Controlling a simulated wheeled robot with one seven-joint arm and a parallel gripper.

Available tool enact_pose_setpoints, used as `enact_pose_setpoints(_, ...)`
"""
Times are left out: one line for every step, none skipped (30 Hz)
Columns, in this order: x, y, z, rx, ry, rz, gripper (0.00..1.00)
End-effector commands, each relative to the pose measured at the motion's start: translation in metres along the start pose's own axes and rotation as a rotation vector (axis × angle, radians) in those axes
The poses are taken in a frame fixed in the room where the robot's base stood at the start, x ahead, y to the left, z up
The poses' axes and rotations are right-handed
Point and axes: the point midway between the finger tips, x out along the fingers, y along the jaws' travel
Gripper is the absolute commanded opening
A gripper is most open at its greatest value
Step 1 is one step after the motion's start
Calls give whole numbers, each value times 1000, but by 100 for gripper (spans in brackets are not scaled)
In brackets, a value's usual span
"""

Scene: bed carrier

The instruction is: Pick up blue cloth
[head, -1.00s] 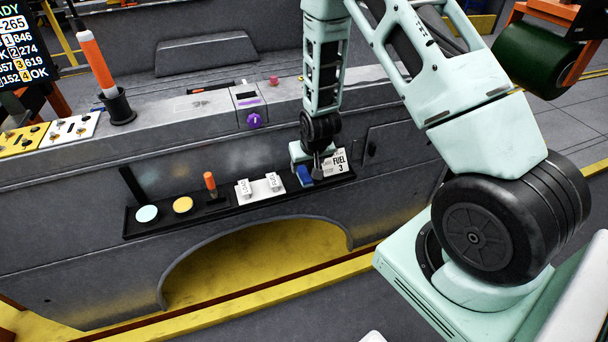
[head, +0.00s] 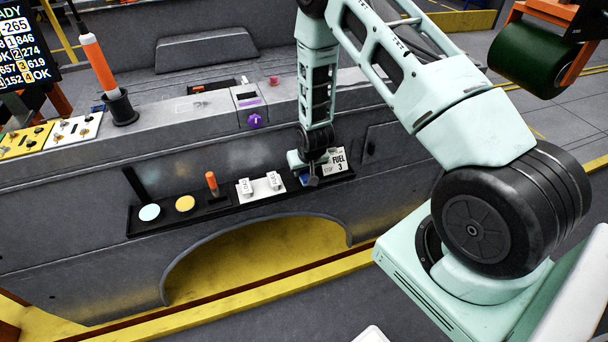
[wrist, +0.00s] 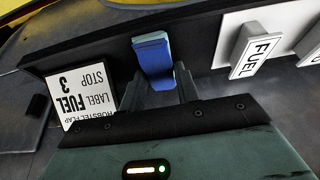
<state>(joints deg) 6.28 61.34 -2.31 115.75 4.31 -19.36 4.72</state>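The blue cloth (wrist: 152,54) is a small folded block on the black tray, between the fuel label and the white blocks. In the head view the blue cloth (head: 305,178) is mostly hidden by my gripper. My gripper (wrist: 162,88) is low over the tray in the wrist view, its two dark fingers apart on either side of the cloth's near end. It looks open; whether a finger touches the cloth is unclear. In the head view my gripper (head: 311,172) hangs at the tray's right end.
The black tray (head: 222,207) runs along the carrier's side. It holds a pale disc (head: 149,212), a yellow disc (head: 185,203), an orange-handled tool (head: 211,181) and white labelled blocks (head: 260,187). The fuel label (wrist: 80,93) stands beside the cloth. A purple knob (head: 255,121) sits above.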

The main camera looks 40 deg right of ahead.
Motion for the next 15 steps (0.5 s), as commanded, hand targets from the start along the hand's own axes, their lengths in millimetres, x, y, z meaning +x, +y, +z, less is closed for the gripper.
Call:
enact_pose_setpoints(0,0,0,0,0,0,10)
enact_pose_setpoints(0,0,0,0,0,0,10)
enact_pose_setpoints(0,0,0,0,0,0,7)
enact_pose_setpoints(0,0,0,0,0,0,7)
enact_pose_setpoints(0,0,0,0,0,0,7)
enact_pose_setpoints(0,0,0,0,0,0,7)
enact_pose_setpoints(0,0,0,0,0,0,7)
enact_pose_setpoints(0,0,0,0,0,0,7)
enact_pose_setpoints(0,0,0,0,0,0,7)
enact_pose_setpoints(-1,0,0,0,0,0,7)
enact_pose_setpoints(-2,0,-1,0,0,0,7)
enact_pose_setpoints(-3,0,-1,0,1,0,7)
enact_pose_setpoints(-4,0,-2,0,1,0,7)
enact_pose_setpoints(-6,0,-3,0,2,0,7)
enact_pose_setpoints(-8,0,-4,0,2,0,7)
